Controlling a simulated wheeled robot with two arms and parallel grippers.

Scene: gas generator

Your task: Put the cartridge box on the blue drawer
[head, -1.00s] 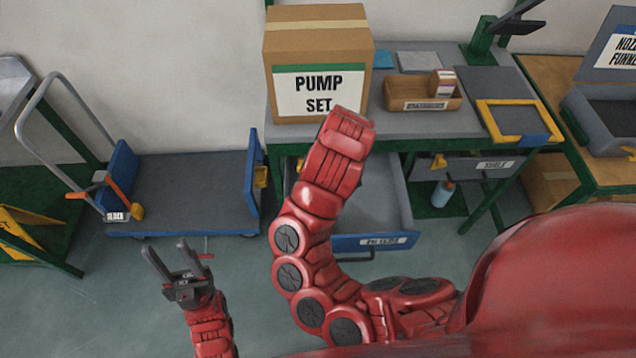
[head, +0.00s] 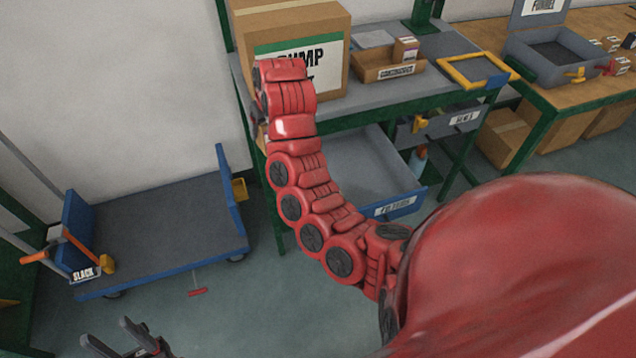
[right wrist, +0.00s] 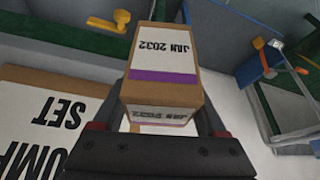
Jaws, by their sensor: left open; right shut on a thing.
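In the right wrist view my right gripper (right wrist: 157,120) is shut on a small brown cartridge box (right wrist: 163,85) with a white "JAN 2032" label and a purple stripe. In the head view my right arm hides that gripper and the held box. The blue-fronted drawer (head: 398,206) stands open under the bench, grey inside, with a white label; my arm passes just left of it. The part of its inside that shows is empty. My left gripper (head: 110,336) is open and empty at the bottom left, partly cut off by the frame edge.
A large "PUMP SET" box (head: 335,62) stands on the bench behind my right arm. A brown tray (head: 372,72) there holds another small box (head: 405,49). A grey drawer (head: 440,125) is right of the blue one. A blue trolley (head: 165,235) stands at left.

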